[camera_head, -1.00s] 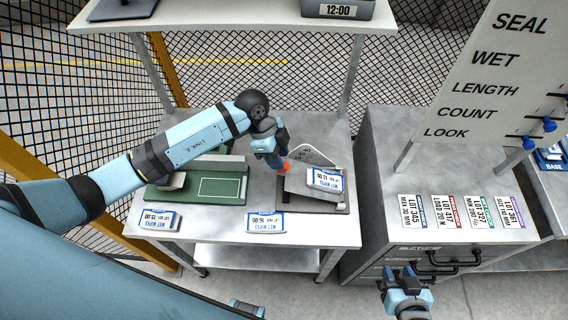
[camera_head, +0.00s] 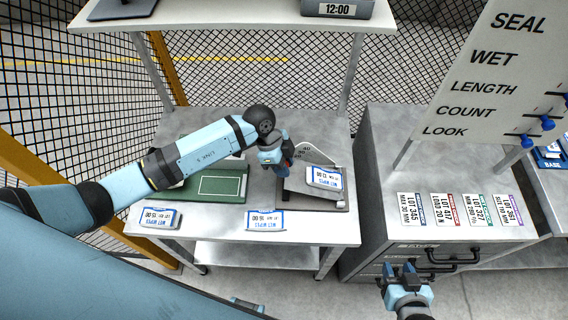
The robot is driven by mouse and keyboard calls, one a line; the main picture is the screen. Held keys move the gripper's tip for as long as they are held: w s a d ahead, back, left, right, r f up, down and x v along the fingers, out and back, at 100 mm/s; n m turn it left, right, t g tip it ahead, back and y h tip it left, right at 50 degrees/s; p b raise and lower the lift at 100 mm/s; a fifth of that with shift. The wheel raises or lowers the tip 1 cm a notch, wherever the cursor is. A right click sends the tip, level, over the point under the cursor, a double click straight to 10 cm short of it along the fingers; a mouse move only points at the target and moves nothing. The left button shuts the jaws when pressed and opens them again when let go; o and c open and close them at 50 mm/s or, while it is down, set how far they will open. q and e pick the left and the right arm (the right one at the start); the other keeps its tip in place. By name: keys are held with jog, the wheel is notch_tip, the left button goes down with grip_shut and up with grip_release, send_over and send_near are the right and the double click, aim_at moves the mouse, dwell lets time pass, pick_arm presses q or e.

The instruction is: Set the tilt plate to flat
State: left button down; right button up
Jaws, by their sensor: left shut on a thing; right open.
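The tilt plate (camera_head: 300,187) is a grey plate on a dark-framed base (camera_head: 338,207) on the workbench. My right gripper (camera_head: 402,270) is open and empty in front of the drawer cabinet, away from the plate.
A green board (camera_head: 222,186) lies left of the plate, partly under my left arm. A drawer cabinet (camera_head: 440,180) with several lot cards stands right. A shelf (camera_head: 230,15) spans above.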

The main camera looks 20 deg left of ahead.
pick_arm(q)
jog(key=a+f+h+b, duration=0.1)
jog(key=f, duration=0.1)
jog(key=a+f+h+b, duration=0.1)
jog(key=f+h, duration=0.1)
jog(key=f, duration=0.1)
jog(key=s+a+f+t+h+b, duration=0.1)
jog(key=f, duration=0.2)
jog(key=shift+h, duration=0.3)
jog(key=c, duration=1.2)
grip_release()
jog(key=shift+a+r, duration=0.15)
jog(key=b+v, duration=0.1)
jog(key=v, duration=1.2)
jog(key=shift+a, duration=0.15)
